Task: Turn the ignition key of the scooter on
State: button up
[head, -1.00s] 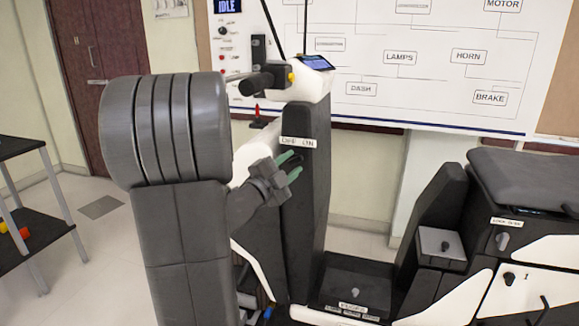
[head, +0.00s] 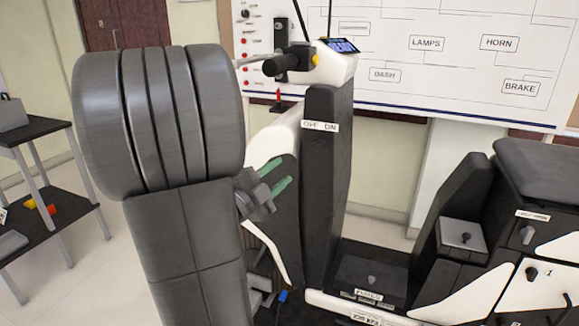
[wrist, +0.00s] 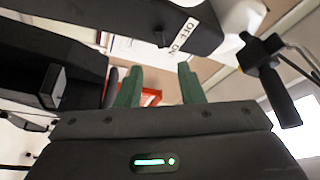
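The scooter's dark front column (head: 328,200) carries a white OFF/ON label (head: 320,126), which also shows in the wrist view (wrist: 186,36). A small dark ignition key (wrist: 160,39) sticks out beside the label in the wrist view, nearer the OFF end. I cannot make the key out against the black column in the head view, and its exact angle is unclear. My gripper (head: 276,177) is left of and below the label, apart from the key. In the wrist view its two green fingers (wrist: 160,86) are spread with nothing between them.
The dash display (head: 343,46) is lit and appears to read READY. The handlebar grip (head: 288,62) juts left above the column. The footboard box (head: 370,278) and seat (head: 540,168) stand to the right. A black shelf (head: 40,130) is at the left.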

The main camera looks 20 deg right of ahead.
aim_at(315, 146)
jog(key=shift+s+a+f, duration=0.1)
jog(key=shift+s+a, duration=0.3)
jog(key=shift+a, duration=0.1)
jog(key=x, duration=1.3)
jog(key=shift+w+d+p, duration=0.2)
jog(key=shift+d+p, duration=0.1)
jog(key=shift+p, duration=0.05)
jog(key=shift+w+d, duration=0.1)
jog(key=shift+d, duration=0.05)
jog(key=shift+n, duration=0.5)
